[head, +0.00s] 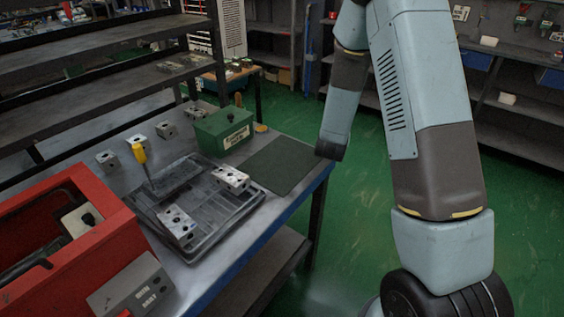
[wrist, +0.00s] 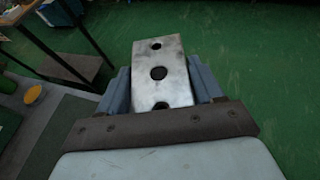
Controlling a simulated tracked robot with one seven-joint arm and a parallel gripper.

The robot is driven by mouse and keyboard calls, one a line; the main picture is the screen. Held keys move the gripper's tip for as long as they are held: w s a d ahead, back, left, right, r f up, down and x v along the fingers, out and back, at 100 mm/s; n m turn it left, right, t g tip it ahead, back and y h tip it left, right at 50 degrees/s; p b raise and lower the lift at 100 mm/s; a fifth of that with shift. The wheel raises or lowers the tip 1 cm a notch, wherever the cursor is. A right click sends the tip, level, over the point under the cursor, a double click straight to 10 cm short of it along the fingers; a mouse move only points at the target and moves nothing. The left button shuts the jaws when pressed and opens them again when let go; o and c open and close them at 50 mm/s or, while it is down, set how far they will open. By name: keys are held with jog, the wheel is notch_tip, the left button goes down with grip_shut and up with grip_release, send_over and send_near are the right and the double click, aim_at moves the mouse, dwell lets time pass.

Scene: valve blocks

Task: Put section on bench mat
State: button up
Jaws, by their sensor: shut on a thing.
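In the wrist view my gripper (wrist: 161,80) is shut on a grey metal section (wrist: 173,90), a block with three round holes along its face, held between the two blue-grey fingers. Below it the green floor shows, and the workbench is to the left. The dark green bench mat (head: 284,165) lies flat and bare at the right end of the bench in the head view; part of it (wrist: 62,128) also shows at the lower left of the wrist view. In the head view my arm comes down beside the bench's right edge; the fingers and held section cannot be made out there.
A green box (head: 222,133) stands left of the mat. A black tray (head: 205,220) holds two metal blocks and a yellow-handled tool (head: 139,154). Several blocks stand along the back. Dark shelves (head: 90,60) rise behind the bench.

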jog(key=s+a+r, duration=0.4)
jog(key=s+a, duration=0.5)
jog(key=a, duration=0.2)
jog(key=s+a+r, duration=0.3)
jog(key=s+a, duration=0.6)
jog(key=a, duration=0.3)
send_over(282, 162)
jog(key=s, duration=0.1)
jog(key=shift+y, duration=0.3)
jog(key=f, duration=0.8)
jog(key=shift+a+f, duration=0.2)
jog(key=shift+f, duration=0.15)
jog(key=shift+w+d+f, duration=0.1)
jog(key=shift+w+f, duration=0.25)
jog(key=shift+f, duration=0.05)
jog(key=shift+w+f, duration=0.1)
jog(key=shift+f, duration=1.5)
jog(key=o, duration=1.4)
jog(key=shift+f, duration=0.1)
